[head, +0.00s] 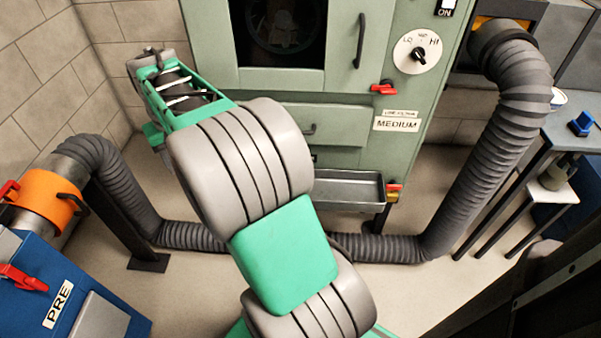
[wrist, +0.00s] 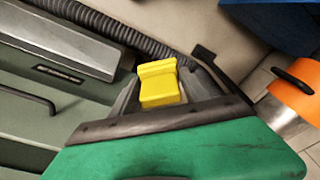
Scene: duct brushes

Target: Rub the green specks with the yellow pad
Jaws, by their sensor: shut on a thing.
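The yellow pad (wrist: 158,88) shows in the wrist view as a small block with a wider top, between the two dark fingers of my gripper (wrist: 160,80). My gripper is shut on it. The far end of the pad is clear of the fingers and touches nothing that I can make out. In the head view my arm reaches up and left in front of the green cabinet (head: 345,130), and it hides the pad and fingertips. I cannot make out any green specks in either view.
A metal tray (head: 350,190) juts from the cabinet's lower front. A ribbed grey hose (head: 500,130) runs down the right side and along the floor. A blue unit (head: 70,290) with an orange collar (head: 45,195) stands at lower left. A side table (head: 575,130) stands at right.

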